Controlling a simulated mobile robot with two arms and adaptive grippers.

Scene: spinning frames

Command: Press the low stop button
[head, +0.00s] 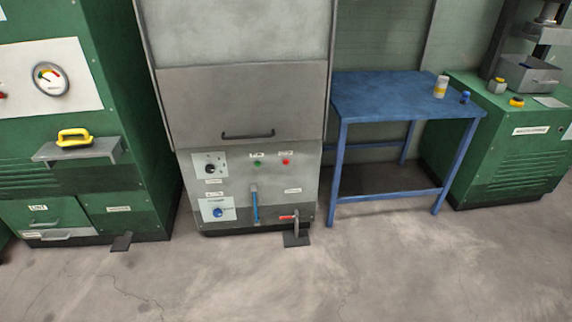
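A grey machine cabinet (240,105) stands in the middle of the head view. Its lower front panel carries a small red button (285,162) with a white label above it. A green button (257,164) sits just left of it, also under a label. The label text is too small to read, so I cannot tell for sure which one is the stop button. Neither of my grippers is in view.
The panel also has a black knob (209,168), a blue knob (217,212), a blue lever (254,204) and a red-handled lever (288,217). A pedal (297,240) juts out below. A blue table (400,92) stands right. The floor in front is clear.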

